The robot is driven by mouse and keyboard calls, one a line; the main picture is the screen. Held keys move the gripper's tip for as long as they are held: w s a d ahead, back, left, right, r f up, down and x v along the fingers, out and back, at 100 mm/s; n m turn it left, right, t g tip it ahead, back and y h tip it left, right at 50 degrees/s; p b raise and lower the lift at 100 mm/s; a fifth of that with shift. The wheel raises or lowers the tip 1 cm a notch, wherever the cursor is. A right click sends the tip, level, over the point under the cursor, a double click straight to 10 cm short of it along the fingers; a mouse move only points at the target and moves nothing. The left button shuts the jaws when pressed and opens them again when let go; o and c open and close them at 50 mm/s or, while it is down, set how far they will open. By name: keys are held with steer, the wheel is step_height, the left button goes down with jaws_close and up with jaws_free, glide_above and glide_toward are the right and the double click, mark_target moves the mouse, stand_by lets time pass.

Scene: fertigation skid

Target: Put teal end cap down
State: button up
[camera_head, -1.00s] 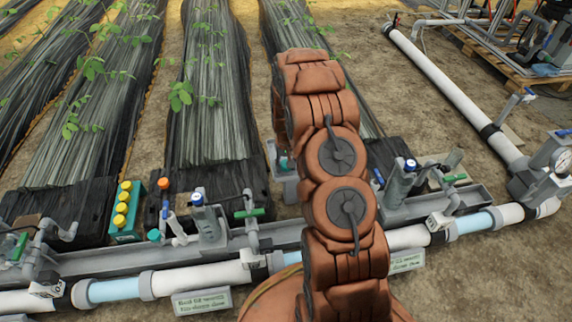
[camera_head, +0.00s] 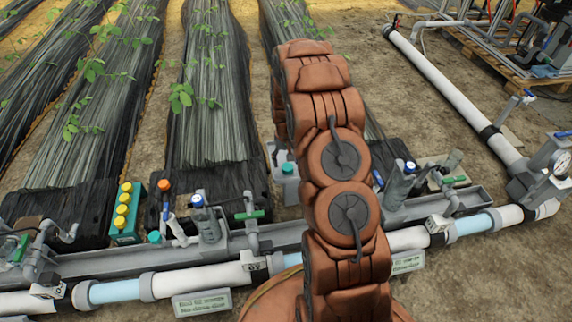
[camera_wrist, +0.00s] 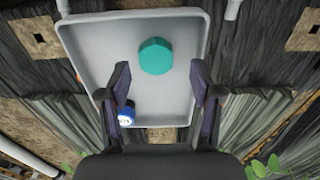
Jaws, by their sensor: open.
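The teal end cap (camera_wrist: 155,57) lies in a shallow grey tray (camera_wrist: 90,50) in the wrist view. It also shows in the head view (camera_head: 288,168), just left of my arm. My gripper (camera_wrist: 161,90) is open, with its two fingers apart and nothing between them. The cap lies beyond the fingertips, clear of both fingers. A blue-and-white part (camera_wrist: 126,116) is near the left finger at the tray's near edge. In the head view my arm hides the gripper.
A grey channel (camera_head: 110,262) with valves and fittings crosses the front, beside a white pipe (camera_head: 205,277). A teal block with yellow caps (camera_head: 124,212) stands left. Another teal piece (camera_head: 154,237) is near the channel. Covered plant beds (camera_head: 205,110) lie behind.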

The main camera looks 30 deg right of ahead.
mark_target(286, 168)
step_height(286, 168, up, 9)
steer(key=p, duration=0.2)
steer(key=s+a+r+n, duration=0.1)
steer(key=s+a+r, duration=0.4)
steer(key=a+r, duration=0.2)
steer(key=s+a+r+n+g, duration=0.1)
steer(key=s+a+r+g, duration=0.1)
steer(key=s+a+r, duration=0.8)
steer(key=s+a+r+n+g, duration=0.1)
steer(key=s+a, duration=0.2)
steer(key=s, duration=0.9)
steer(key=s+a+r+n, duration=0.1)
steer(key=s+a+r, duration=0.1)
steer(key=s, duration=1)
steer(key=shift+a+n+g, duration=0.4)
steer(key=shift+a, duration=0.25)
